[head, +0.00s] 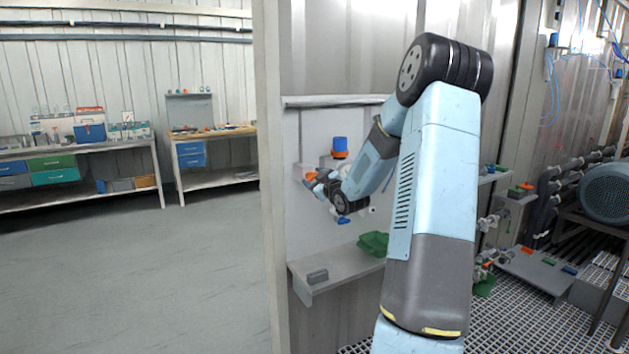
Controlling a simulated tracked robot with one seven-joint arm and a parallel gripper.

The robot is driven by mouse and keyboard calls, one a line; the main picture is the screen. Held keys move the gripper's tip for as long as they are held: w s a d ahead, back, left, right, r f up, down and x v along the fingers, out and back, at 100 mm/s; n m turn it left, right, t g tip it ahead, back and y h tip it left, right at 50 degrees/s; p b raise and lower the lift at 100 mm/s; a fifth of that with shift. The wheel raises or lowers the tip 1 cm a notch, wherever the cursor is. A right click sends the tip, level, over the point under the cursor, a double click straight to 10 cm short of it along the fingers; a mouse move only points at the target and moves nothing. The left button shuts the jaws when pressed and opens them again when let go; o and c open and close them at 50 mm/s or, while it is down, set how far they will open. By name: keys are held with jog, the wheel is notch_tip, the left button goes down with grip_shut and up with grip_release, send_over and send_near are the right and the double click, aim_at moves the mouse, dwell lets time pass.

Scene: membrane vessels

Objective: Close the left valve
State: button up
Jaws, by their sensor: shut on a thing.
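A white panel (312,135) on the wall carries small valve parts. My light-blue arm reaches across the panel from the right and hides much of it. My gripper (315,185) is at the panel's left side, small and partly hidden by its own wrist. It is shut on a small orange part (310,176), which looks like the handle of the left valve. The exact grip and the handle's angle are too small to tell. A blue-and-orange fitting (340,147) sits above and to the right of the gripper. A small blue handle (343,221) shows below the wrist.
A grey shelf (335,270) below the panel holds a green bin (374,244) and a small dark block (317,276). A wall edge (271,200) stands left of the panel. Workbenches (80,150) stand far left beyond open floor. Pipes and a blue motor (606,192) are at right.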

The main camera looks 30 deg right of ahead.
jog(key=shift+c, duration=0.2)
jog(key=m, duration=0.3)
jog(key=shift+a+f+m, duration=0.1)
jog(key=shift+m, duration=1.6)
jog(key=o, duration=1)
jog(key=shift+o, duration=0.2)
jog(key=shift+s, duration=0.15)
jog(key=s, duration=1.3)
jog(key=shift+s+d, duration=0.25)
jog(key=shift+d, duration=0.1)
jog(key=shift+a, duration=0.15)
